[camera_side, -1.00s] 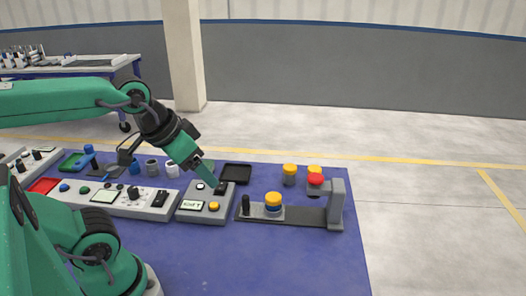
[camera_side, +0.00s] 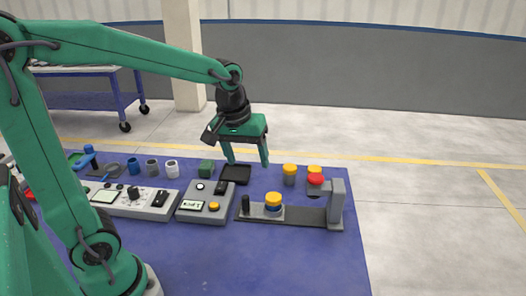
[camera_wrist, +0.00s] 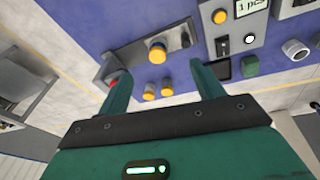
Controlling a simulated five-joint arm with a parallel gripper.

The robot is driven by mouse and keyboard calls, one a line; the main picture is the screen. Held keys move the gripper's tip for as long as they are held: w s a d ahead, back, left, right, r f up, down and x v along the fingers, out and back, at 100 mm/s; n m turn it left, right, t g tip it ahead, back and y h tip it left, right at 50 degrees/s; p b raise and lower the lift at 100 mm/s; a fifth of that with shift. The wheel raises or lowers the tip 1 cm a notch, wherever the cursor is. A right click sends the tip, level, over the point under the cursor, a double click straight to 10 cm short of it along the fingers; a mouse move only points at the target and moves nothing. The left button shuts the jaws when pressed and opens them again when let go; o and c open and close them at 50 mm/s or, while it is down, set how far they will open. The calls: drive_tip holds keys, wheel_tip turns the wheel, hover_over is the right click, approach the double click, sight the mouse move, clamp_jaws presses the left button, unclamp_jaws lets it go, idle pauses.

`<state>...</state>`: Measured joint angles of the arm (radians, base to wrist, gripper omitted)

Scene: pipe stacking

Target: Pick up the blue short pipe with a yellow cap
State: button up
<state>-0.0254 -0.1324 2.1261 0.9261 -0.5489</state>
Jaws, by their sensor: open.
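A short pipe with a yellow cap and a blue body (camera_side: 273,208) stands upright on the dark grey fixture (camera_side: 310,217). In the wrist view its yellow cap (camera_wrist: 157,52) shows between my fingers' directions, on the fixture. My gripper (camera_side: 248,163) points down, open and empty, above the table near the black tray, up and left of the pipe in the side view. Its two fingers also show apart in the wrist view (camera_wrist: 163,72). Two more yellow-capped pipes stand behind the fixture, a grey-bodied one (camera_side: 289,177) and another (camera_side: 314,169) partly hidden by a red knob.
The fixture has a tall grey post (camera_side: 336,203) with a red knob (camera_side: 315,179) and a black peg (camera_side: 245,206). A black tray (camera_side: 236,174), a green block (camera_side: 206,167) and a control box (camera_side: 205,203) lie to the left. The blue mat's front is clear.

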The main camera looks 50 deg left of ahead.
sight(274, 196)
drive_tip(key=w+f+n, duration=0.1)
drive_tip(key=w+f, duration=0.2)
drive_tip(key=w+f+n+g, duration=0.1)
drive_tip(key=w+f+n, duration=0.1)
drive_tip(key=w+f, duration=0.1)
drive_tip(key=w+a+f+n+g, duration=0.1)
drive_tip(key=w+f+n, duration=0.1)
drive_tip(key=f, duration=0.1)
drive_tip(key=shift+w+f, duration=0.1)
drive_tip(key=shift+w, duration=0.3)
drive_tip(key=shift+w+a+f+g, duration=0.1)
drive_tip(key=shift+w+f+g, duration=0.25)
drive_tip(key=shift+f, duration=4.1)
drive_tip(key=c, duration=1.1)
drive_tip(key=shift+r, duration=0.15)
